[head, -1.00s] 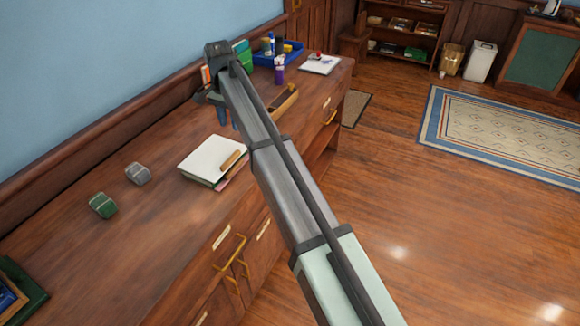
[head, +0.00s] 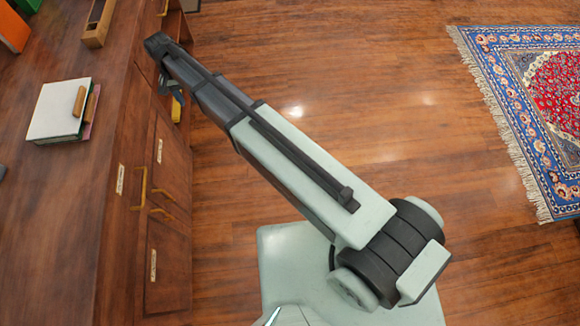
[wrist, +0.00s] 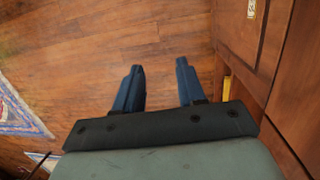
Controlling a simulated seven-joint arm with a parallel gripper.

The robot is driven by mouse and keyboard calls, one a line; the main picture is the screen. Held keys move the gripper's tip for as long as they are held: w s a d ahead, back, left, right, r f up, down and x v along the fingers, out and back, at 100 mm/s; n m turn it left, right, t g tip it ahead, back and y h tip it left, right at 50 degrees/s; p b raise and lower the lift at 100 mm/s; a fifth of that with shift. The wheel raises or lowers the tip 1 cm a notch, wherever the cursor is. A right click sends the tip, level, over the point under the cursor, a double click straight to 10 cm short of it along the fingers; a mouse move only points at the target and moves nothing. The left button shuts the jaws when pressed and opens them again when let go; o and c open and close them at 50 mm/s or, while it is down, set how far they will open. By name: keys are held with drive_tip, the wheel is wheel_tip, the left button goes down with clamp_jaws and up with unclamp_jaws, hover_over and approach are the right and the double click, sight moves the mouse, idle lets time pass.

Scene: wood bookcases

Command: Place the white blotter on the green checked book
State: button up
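My gripper (wrist: 158,75) is open and empty in the wrist view, its two blue fingers apart with bare wood floor between and beyond them. In the head view my gripper (head: 171,84) hangs beside the front of the wooden desk, mostly hidden behind my arm. I cannot pick out a white blotter or a green checked book for sure. A white-topped flat stack (head: 52,108) lies on the desk at left, with a brown wooden piece (head: 79,102) on it. A sliver of a grey thing (head: 2,172) shows at the left edge.
The desk (head: 60,240) has yellow handles on its front. An open wooden box (head: 97,28), an orange thing (head: 14,30) and a green thing (head: 28,5) stand towards its far end. The floor (head: 330,60) is clear up to a patterned rug (head: 560,90).

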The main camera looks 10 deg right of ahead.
drive_tip(key=s+d+f+g, duration=0.1)
drive_tip(key=s+d+f, duration=0.3)
drive_tip(key=d+f, duration=0.4)
drive_tip(key=s+d+f+g, duration=0.1)
drive_tip(key=s+d+f, duration=0.4)
drive_tip(key=d, duration=0.5)
drive_tip(key=s+d+f+g, duration=0.1)
drive_tip(key=s+d+f, duration=0.3)
drive_tip(key=d+f, duration=0.45)
drive_tip(key=s+d+f, duration=0.1)
drive_tip(key=s+d, duration=0.4)
drive_tip(key=s, duration=0.3)
drive_tip(key=s+d+f+g, duration=0.1)
drive_tip(key=s+d+f, duration=0.1)
drive_tip(key=s+d, duration=0.4)
drive_tip(key=s+d+f+g+y, duration=0.1)
drive_tip(key=s+d, duration=0.4)
drive_tip(key=s, duration=0.6)
drive_tip(key=shift+s+d+f, duration=0.3)
drive_tip(key=shift+s+f, duration=0.1)
drive_tip(key=shift+f, duration=0.35)
